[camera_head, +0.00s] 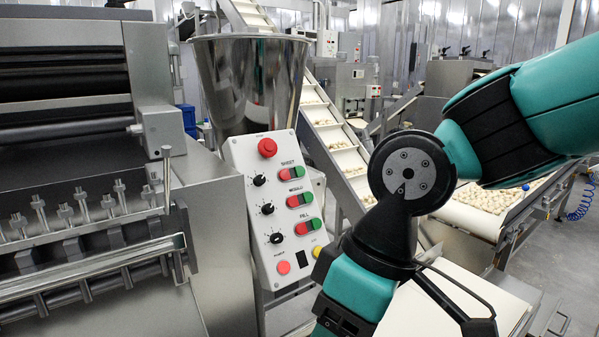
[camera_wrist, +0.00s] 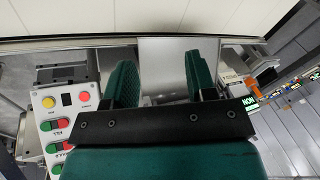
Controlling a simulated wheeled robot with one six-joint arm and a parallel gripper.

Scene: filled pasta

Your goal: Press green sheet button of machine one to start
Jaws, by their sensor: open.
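The control panel (camera_head: 262,215) is a tilted white plate on the machine at the left. Its top button pair is labelled SHEET, with a red half at left and a green sheet button (camera_head: 299,171) at right. MOULD and FILL pairs lie below it. The panel (camera_wrist: 70,110) appears upside down at the left of the wrist view, where the SHEET pair is near the bottom edge. My gripper (camera_wrist: 163,78) is open and empty, to the side of the panel and apart from it. In the head view my arm is at the right; the fingers cannot be made out.
A red knob (camera_head: 267,147) tops the panel, with black dials down its left side. A steel hopper (camera_head: 250,85) stands behind it. A sloping conveyor (camera_head: 335,135) carries pasta behind the panel. Steel rollers are at the left. A pale belt (camera_wrist: 150,18) spans the wrist view's top.

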